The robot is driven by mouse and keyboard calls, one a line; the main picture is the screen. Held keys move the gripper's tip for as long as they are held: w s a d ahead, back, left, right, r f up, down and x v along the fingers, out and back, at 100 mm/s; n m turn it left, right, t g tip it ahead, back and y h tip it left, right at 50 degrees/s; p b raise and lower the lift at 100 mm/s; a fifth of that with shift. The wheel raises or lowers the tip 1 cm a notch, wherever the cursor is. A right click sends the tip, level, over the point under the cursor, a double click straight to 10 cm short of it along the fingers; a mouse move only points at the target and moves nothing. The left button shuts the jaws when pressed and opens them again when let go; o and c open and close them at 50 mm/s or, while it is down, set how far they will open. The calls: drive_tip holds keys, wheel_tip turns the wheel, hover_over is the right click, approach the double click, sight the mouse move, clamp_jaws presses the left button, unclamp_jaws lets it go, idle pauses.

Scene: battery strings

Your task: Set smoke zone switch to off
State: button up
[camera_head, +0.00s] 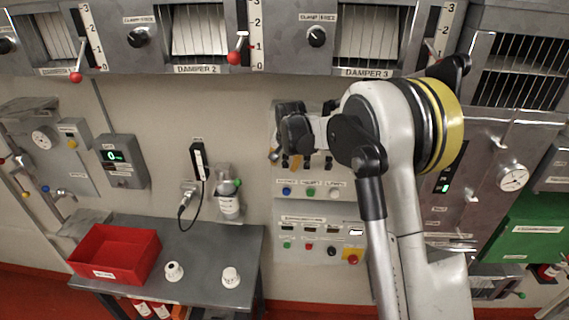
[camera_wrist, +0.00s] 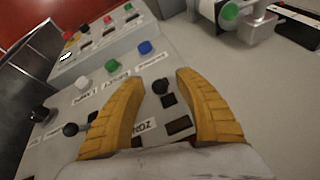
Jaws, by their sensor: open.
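A grey control panel (camera_wrist: 62,163) carries a row of small black lever switches. One lever switch (camera_wrist: 160,87) with a round black tip stands between my gripper's yellow fingers in the wrist view. A partly covered label (camera_wrist: 141,129) near it seems to read "ZO…", so this may be the smoke zone switch; its set position I cannot tell. My gripper (camera_wrist: 157,80) is open around the lever, with a gap visible on both sides. In the head view my gripper (camera_head: 296,161) is in front of the panel and hides most of the switches.
Two more black levers, one (camera_wrist: 70,130) nearer and one (camera_wrist: 40,114) farther, stand left of my gripper. Blue (camera_wrist: 145,47), green (camera_wrist: 112,67) and white (camera_wrist: 83,82) buttons line the panel. A lower panel (camera_head: 322,255) has more buttons. A red bin (camera_head: 115,272) stands on the bench.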

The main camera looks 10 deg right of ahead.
clamp_jaws()
